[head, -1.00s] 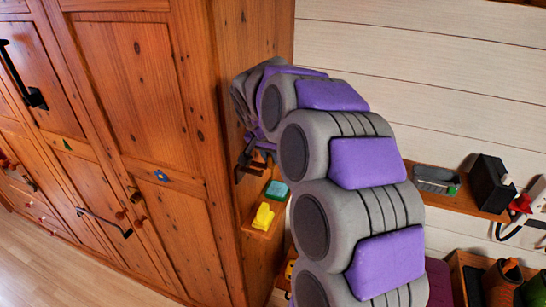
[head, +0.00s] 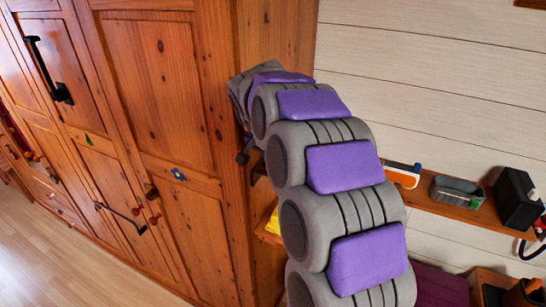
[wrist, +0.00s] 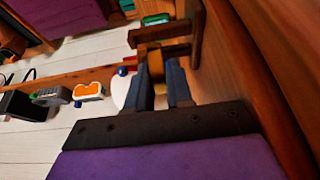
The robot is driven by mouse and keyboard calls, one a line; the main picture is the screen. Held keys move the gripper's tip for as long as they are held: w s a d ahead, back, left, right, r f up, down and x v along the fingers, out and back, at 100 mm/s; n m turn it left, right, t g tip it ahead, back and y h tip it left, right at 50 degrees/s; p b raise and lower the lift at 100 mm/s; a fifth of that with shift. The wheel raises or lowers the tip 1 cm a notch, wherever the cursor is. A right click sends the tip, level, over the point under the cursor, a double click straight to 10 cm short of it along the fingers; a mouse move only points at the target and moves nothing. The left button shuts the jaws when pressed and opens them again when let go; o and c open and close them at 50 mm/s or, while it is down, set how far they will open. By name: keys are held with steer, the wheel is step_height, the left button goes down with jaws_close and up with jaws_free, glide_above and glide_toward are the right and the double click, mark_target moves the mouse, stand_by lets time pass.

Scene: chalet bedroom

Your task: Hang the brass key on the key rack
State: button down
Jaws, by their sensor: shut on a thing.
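My gripper (wrist: 164,68) shows in the wrist view as two blue-grey fingers close together. A small brass-yellow piece (wrist: 176,52), which looks like the brass key, is at their tips; its shape is mostly hidden. A dark brown wooden piece (wrist: 160,34), which looks like the key rack, is just past the fingertips, beside the wooden cabinet side. I cannot tell whether the key touches it. In the head view my arm hides the key and most of the gripper.
The tall wooden cabinet (head: 170,130) stands close beside my arm. A wall shelf (head: 445,206) holds a grey tray (head: 458,190), an orange-and-white item (head: 403,176) and a black box (head: 518,198). A small ledge with a yellow item (head: 272,222) is partly hidden below the arm.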

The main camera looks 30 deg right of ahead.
steer(key=shift+a, duration=0.2)
steer(key=c, duration=0.9)
jaws_free()
steer(key=b+v, duration=0.1)
steer(key=v, duration=1.6)
steer(key=s+a+f+n+g+y+b, duration=0.1)
steer(key=s+a+f+n+b, duration=0.2)
steer(key=s+f, duration=0.8)
steer(key=s+a+f+n+g+y+b, duration=0.1)
steer(key=s+a+f+n+b, duration=0.3)
steer(key=s+f, duration=0.8)
steer(key=s+a+f+n+g+y+b, duration=0.1)
steer(key=s+a+f+n+g+b, duration=0.1)
steer(key=s+f+b, duration=0.5)
steer(key=shift+s+a+f+n+g+y+b, duration=0.1)
steer(key=shift+s+a+f+n, duration=0.15)
steer(key=shift+s+f, duration=0.9)
steer(key=shift+s+a+f+n+g+y+b, duration=0.1)
steer(key=shift+s+a+f+n, duration=0.15)
steer(key=shift+s+f, duration=0.85)
steer(key=shift+s+a+f+n+g+y+b, duration=0.1)
steer(key=shift+s+a+f+n, duration=0.3)
steer(key=shift+f, duration=1.45)
